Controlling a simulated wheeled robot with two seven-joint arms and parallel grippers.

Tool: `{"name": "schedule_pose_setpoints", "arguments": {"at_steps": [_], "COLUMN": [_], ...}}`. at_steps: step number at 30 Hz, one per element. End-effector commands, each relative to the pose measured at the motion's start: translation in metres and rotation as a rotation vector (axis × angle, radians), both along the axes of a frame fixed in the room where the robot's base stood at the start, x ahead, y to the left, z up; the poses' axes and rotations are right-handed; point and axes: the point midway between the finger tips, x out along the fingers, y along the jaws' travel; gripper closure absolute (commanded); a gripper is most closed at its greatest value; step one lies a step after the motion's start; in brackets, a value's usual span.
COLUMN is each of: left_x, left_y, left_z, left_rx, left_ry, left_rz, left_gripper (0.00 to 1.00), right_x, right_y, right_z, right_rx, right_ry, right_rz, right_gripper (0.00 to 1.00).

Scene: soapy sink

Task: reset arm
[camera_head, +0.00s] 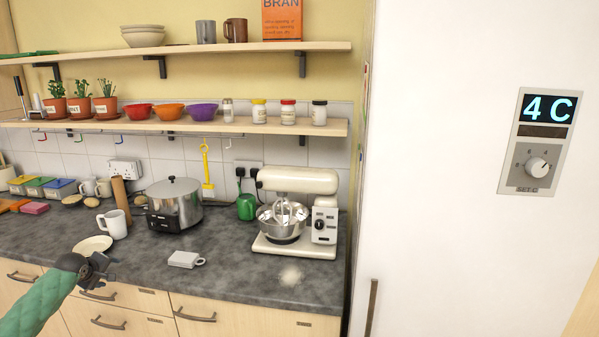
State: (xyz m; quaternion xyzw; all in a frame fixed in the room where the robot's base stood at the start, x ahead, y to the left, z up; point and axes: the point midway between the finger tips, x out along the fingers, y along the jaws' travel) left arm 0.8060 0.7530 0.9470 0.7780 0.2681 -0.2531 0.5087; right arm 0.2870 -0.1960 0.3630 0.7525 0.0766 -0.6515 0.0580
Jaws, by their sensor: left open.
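My left gripper (100,268) is at the lower left, at the end of my green-sleeved arm. It is open and holds nothing that I can see. It is in front of the counter's front edge, just below a small cream plate (93,244) in the picture. My right gripper is not in view.
The dark counter (225,265) holds a white mug (113,224), a steel pot (174,205), a white butter-dish-like item (184,259) and a cream stand mixer (297,210). Two shelves hang above. A white fridge (450,200) fills the right. Drawers (110,310) lie below the counter.

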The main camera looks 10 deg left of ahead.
Motion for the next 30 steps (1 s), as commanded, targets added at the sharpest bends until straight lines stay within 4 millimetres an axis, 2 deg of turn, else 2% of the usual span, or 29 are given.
{"name": "schedule_pose_setpoints", "arguments": {"at_steps": [9, 15, 20, 27, 30], "left_x": [-0.004, -0.007, -0.008, -0.01, -0.014], "left_y": [0.047, 0.068, 0.078, 0.09, 0.075], "left_z": [0.017, 0.031, 0.041, 0.054, 0.021], "left_rx": [0.748, 1.128, 1.33, 1.566, 1.534], "left_ry": [0.179, 0.337, 0.446, 0.598, 0.596], "left_rz": [-0.327, -0.495, -0.586, -0.695, -0.723], "left_gripper": [0.29, 0.29, 0.29, 0.29, 0.29], "right_x": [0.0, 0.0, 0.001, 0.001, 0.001], "right_y": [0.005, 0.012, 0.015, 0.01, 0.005], "right_z": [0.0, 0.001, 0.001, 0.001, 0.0], "right_rx": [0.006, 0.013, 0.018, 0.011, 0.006], "right_ry": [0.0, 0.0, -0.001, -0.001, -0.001], "right_rz": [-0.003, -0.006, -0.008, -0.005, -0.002], "right_gripper": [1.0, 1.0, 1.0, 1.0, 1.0]}}
